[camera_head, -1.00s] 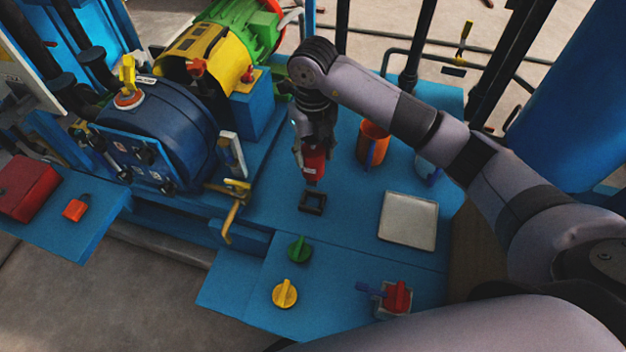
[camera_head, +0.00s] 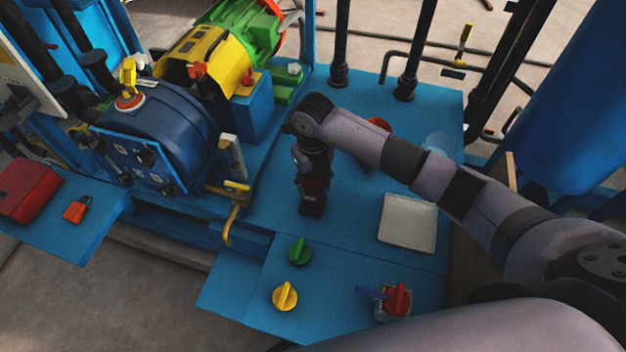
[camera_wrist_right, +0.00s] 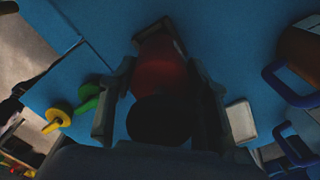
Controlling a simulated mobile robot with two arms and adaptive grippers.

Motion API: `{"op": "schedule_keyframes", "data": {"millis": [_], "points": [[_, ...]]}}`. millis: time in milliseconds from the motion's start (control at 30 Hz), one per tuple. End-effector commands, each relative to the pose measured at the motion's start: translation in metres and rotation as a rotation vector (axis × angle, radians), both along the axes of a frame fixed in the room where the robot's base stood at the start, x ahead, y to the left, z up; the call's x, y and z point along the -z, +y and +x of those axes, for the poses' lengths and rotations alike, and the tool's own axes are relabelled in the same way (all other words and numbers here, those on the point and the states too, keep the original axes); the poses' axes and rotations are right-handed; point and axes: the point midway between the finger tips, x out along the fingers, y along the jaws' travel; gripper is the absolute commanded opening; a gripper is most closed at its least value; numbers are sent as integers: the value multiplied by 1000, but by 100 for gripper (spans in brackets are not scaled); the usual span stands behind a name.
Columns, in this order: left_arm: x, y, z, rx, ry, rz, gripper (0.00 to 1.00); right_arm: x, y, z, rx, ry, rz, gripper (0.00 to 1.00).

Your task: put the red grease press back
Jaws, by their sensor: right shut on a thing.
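The red grease press (camera_head: 312,186) stands about upright in my right gripper (camera_head: 312,172), mostly covered by it in the head view. In the right wrist view, the press's red body (camera_wrist_right: 160,68) and dark round end (camera_wrist_right: 158,120) are between the two fingers of the gripper (camera_wrist_right: 160,105), which is shut on it. The press's lower end is at the black square holder (camera_head: 311,208) on the blue table. The holder also shows beyond the press in the wrist view (camera_wrist_right: 155,29). I cannot tell how deep the press sits. My left gripper is out of view.
A pale square tray (camera_head: 408,222) lies right of the holder.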

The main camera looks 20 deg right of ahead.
Motion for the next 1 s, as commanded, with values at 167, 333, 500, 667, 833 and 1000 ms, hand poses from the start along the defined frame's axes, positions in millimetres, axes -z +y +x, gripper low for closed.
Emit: {"op": "schedule_keyframes", "data": {"millis": [167,333,500,667,833,1000], "points": [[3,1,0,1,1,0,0,3,0,0,0,0,0,46],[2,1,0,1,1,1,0,3,0,0,0,1,0,57],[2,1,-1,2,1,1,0,3,0,0,1,1,0,64],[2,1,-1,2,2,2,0,3,0,0,1,1,0,64],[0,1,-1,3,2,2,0,-4,0,1,0,-1,0,64],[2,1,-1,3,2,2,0,-33,-1,2,0,-5,0,64]]}}
